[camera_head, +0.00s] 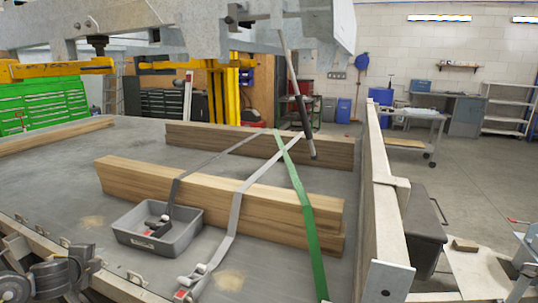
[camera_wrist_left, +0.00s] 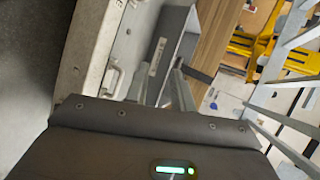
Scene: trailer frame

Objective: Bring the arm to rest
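My left gripper (camera_head: 78,270) is at the lower left of the head view, beside the near edge of the trailer deck (camera_head: 75,190). It is apart from the grey tray (camera_head: 185,238) on the deck. The dark housing of my left wrist fills the bottom of the left wrist view. The tray (camera_wrist_left: 172,50) shows beyond it. My right gripper is not in view.
Timber beams (camera_head: 225,200) lie on the deck, crossed by grey straps (camera_head: 240,190) and a green strap (camera_head: 300,200). A ratchet buckle (camera_head: 192,280) lies at the near edge. Metal framework (camera_head: 180,30) hangs overhead. A side rail (camera_head: 378,210) bounds the right.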

